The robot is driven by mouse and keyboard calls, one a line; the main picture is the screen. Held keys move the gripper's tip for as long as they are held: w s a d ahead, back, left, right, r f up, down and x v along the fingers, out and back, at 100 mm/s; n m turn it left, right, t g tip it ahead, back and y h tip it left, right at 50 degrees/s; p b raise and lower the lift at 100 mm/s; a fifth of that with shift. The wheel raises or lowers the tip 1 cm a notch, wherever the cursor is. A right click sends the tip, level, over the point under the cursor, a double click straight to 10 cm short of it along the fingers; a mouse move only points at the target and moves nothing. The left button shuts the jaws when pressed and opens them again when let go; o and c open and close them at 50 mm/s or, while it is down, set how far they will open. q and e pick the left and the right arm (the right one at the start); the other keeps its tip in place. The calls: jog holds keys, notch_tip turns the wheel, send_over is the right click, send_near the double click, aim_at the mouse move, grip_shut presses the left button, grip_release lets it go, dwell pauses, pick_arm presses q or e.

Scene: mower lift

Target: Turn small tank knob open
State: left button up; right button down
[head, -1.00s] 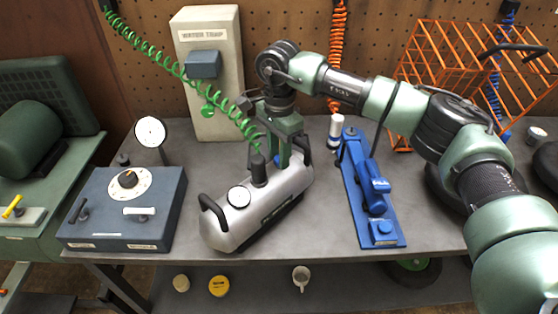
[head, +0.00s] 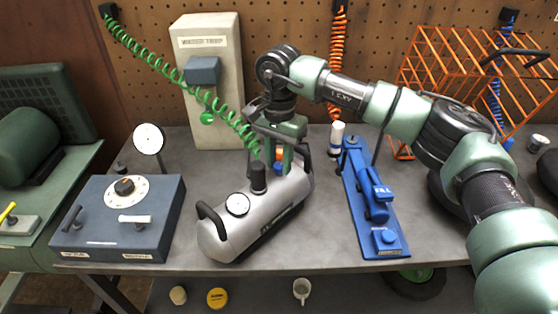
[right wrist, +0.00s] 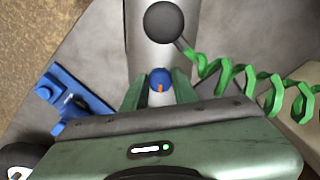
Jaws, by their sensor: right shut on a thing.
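The small tank (head: 262,222) is a silver cylinder with black handles, lying on the grey workbench, with a round white gauge on top. Its small blue knob (head: 279,168) with an orange mark shows below my right gripper (head: 284,158). In the right wrist view the blue knob (right wrist: 160,80) sits between the two green fingers of my right gripper (right wrist: 158,90), which is shut on it. The orange mark points roughly along the tank in that view. My left gripper is not in view.
A green coiled hose (head: 180,75) runs to a black fitting (head: 258,178) on the tank, close beside my gripper. A blue-grey box with a dial (head: 120,215) stands left, a blue tool (head: 372,200) right.

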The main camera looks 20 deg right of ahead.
aim_at(280, 166)
jog(key=shift+r, duration=0.15)
jog(key=c, duration=1.1)
grip_release()
jog(key=shift+s, duration=0.1)
notch_tip(280, 166, up, 8)
jog(key=shift+f+b, duration=0.1)
jog(key=shift+b, duration=0.5)
